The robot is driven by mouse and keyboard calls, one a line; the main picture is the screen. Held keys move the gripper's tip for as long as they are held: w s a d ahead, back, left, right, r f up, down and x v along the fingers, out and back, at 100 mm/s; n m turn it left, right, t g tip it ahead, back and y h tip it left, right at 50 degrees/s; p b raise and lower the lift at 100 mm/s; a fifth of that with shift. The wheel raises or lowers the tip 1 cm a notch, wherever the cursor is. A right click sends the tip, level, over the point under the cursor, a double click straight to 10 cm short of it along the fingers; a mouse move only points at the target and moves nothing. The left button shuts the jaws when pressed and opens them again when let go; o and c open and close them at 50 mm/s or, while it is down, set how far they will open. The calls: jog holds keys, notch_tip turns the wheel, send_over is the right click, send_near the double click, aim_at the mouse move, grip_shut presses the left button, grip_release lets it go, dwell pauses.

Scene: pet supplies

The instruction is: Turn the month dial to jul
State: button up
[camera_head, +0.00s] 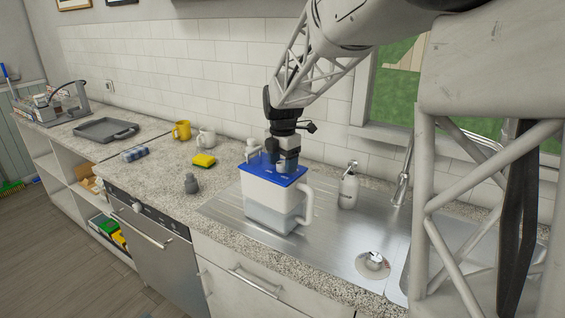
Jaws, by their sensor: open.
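A white pitcher (265,212) with a blue lid (258,171) and a side handle (305,205) stands upright on the steel drainboard. Small pale markings show on the lid, but they are too small to read. My gripper (281,164) points down directly above the lid, at or very near its top. It is open. The month dial cannot be made out; the gripper covers part of the lid. I cannot tell whether the fingers are around the dial or touching it.
A soap bottle (348,188) stands right of the pitcher, near the faucet (403,172). A grey object (191,183), a yellow sponge (203,160), a white mug (206,139) and a yellow mug (181,130) stand to the left.

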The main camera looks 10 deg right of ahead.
jog(key=c, duration=0.9)
